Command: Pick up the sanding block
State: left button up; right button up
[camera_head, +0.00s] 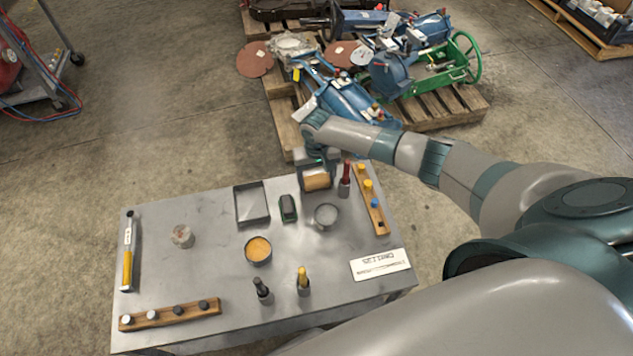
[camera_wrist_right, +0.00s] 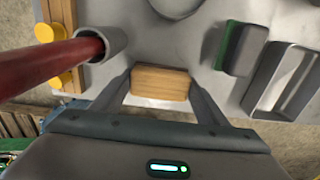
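A tan block (camera_head: 317,181), which looks like the sanding block, is at the back right of the grey metal table. In the right wrist view the tan block (camera_wrist_right: 160,82) lies between the two fingers of my right gripper (camera_wrist_right: 160,85), with a white strip along its near edge. The fingertips are at its two sides, very close or touching; I cannot tell whether they press on it. In the head view my right gripper (camera_head: 315,168) reaches down over the block and partly hides it. My left gripper is not in view.
A red-handled tool in a cup (camera_head: 345,180) stands close right of the gripper. A dark green block (camera_head: 288,208), an empty grey tray (camera_head: 239,220) and a round tin (camera_head: 327,224) are near. A wooden rack (camera_head: 379,222) lies at the right edge. A loaded pallet (camera_head: 440,119) is behind.

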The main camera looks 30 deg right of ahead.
aim_at(316, 178)
jog(key=c, duration=0.5)
jog(key=shift+r, duration=0.1)
jog(key=shift+r, duration=0.55)
notch_tip(316, 178, up, 9)
jog(key=shift+f, duration=0.15)
